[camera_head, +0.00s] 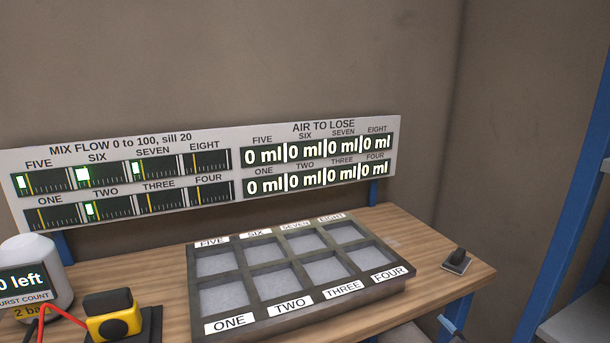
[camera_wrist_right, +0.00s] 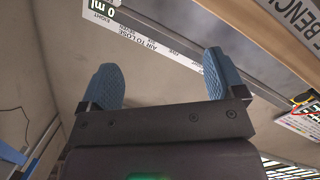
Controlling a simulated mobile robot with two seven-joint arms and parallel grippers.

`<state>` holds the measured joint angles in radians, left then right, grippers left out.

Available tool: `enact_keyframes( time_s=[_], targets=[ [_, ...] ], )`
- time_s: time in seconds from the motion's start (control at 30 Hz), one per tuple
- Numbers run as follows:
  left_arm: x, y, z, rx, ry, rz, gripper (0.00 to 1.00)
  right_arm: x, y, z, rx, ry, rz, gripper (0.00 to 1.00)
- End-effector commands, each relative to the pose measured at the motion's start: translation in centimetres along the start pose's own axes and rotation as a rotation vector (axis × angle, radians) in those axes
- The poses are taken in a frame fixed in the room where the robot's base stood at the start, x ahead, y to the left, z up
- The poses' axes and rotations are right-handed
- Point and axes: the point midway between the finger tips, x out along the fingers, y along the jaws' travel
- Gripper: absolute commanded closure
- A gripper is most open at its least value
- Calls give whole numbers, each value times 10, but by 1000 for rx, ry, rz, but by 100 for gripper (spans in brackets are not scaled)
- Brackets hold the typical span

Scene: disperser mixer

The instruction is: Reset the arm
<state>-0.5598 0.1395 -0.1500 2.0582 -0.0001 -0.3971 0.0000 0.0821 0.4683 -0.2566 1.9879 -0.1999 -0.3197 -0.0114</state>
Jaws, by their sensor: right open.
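My right gripper (camera_wrist_right: 161,68) shows in the right wrist view as two blue ridged finger pads on a dark bar. My left gripper shows in neither view. In the head view a dark tray (camera_head: 300,325) with several labelled square compartments lies on the wooden bench. The compartments show only pale grey floors.
A display board (camera_head: 238,165) runs along the wall, its air readings all "0 ml". It also shows in the wrist view (camera_wrist_right: 150,42). A white rounded container (camera_head: 45,255) and a yellow-and-black device (camera_head: 110,315) stand left. A small black switch (camera_head: 457,260) sits right. Blue shelving (camera_head: 570,210) stands far right.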

Motion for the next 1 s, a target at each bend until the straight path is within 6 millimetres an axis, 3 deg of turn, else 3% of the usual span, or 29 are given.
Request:
enact_keyframes(
  time_s=[0.2, 0.6, 0.8, 1.0],
  targets=[
    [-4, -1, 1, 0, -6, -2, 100, -72, -49, 58, 325, -227, -24, 12],
    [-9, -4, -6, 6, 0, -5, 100, -208, -116, 125, 581, -523, 30, 12],
    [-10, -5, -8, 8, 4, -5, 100, -241, -131, 136, 601, -591, 29, 12],
    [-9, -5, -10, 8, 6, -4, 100, -245, -132, 138, 601, -598, 27, 12]
  ],
)
